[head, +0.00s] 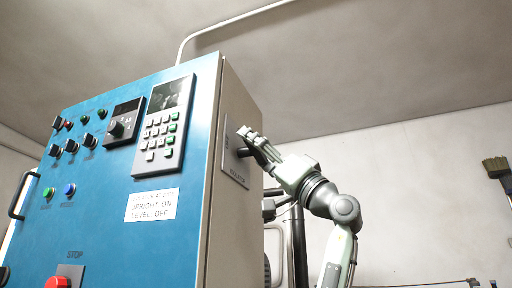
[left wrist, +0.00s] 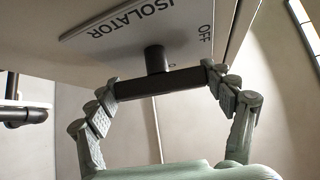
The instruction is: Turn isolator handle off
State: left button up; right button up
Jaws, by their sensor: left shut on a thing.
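The isolator handle (left wrist: 158,84) is a dark bar on a short round post. It stands out from the light plate (left wrist: 135,30) marked ISOLATOR and OFF. In the left wrist view the bar runs nearly level across the picture, and my left gripper (left wrist: 168,82) is shut on it, one finger at each end. In the head view my left gripper (head: 257,143) is at the same plate (head: 236,160) on the cabinet's right side. The fingers hide most of the handle there, so its angle is hard to tell. My right gripper is not in view.
The blue control cabinet (head: 100,220) carries knobs, buttons, a keypad panel (head: 163,125) and a red stop button (head: 58,282). A label (head: 152,205) reads UPRIGHT ON, LEVEL OFF. Dark pipework (head: 297,240) stands below the gripper. A broom (head: 497,168) hangs at the far right.

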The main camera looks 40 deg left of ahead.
pick_arm(q)
jog(key=shift+n+g+h+p, duration=0.3)
jog(key=shift+n+g+p, duration=0.15)
jog(key=shift+n+g, duration=2.25)
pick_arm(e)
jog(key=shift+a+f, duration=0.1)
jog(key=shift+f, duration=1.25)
pick_arm(q)
jog(key=o, duration=1.1)
jog(key=shift+d+f, duration=0.1)
jog(key=v, duration=1.1)
jog(key=shift+w+d+f, duration=0.1)
jog(key=shift+d+f, duration=0.15)
jog(key=shift+d, duration=0.05)
